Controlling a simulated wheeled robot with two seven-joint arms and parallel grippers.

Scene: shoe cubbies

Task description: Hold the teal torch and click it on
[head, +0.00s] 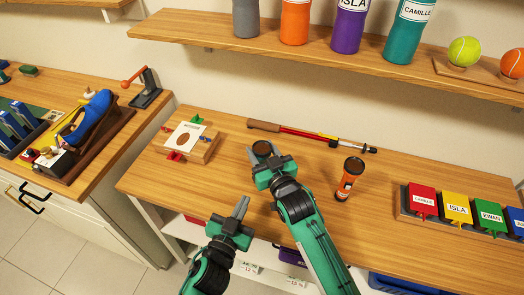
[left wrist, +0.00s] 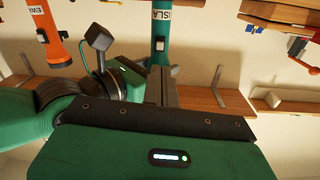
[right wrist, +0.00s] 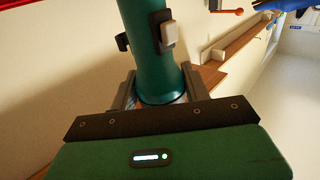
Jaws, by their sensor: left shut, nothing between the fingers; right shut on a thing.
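The teal torch (right wrist: 150,60) is upright in my right gripper (right wrist: 158,88), with a finger on either side of its body. Its pale switch (right wrist: 170,33) shows on its side. In the head view I see mostly the torch's round dark top (head: 262,148) above my right gripper (head: 265,163); the rest is hidden. In the left wrist view the torch (left wrist: 161,45) carries an ISLA label and the switch (left wrist: 158,43). My left gripper (head: 241,205) is shut and empty, lower left of the right gripper. Its fingers (left wrist: 161,83) appear apart from the switch.
An orange torch (head: 350,177) stands on the wooden bench (head: 310,200) to the right; it also shows in the left wrist view (left wrist: 45,32). A red-and-yellow pole (head: 305,133) lies behind. Coloured name boxes (head: 457,208) stand at right. A shelf (head: 300,50) with bottles hangs above.

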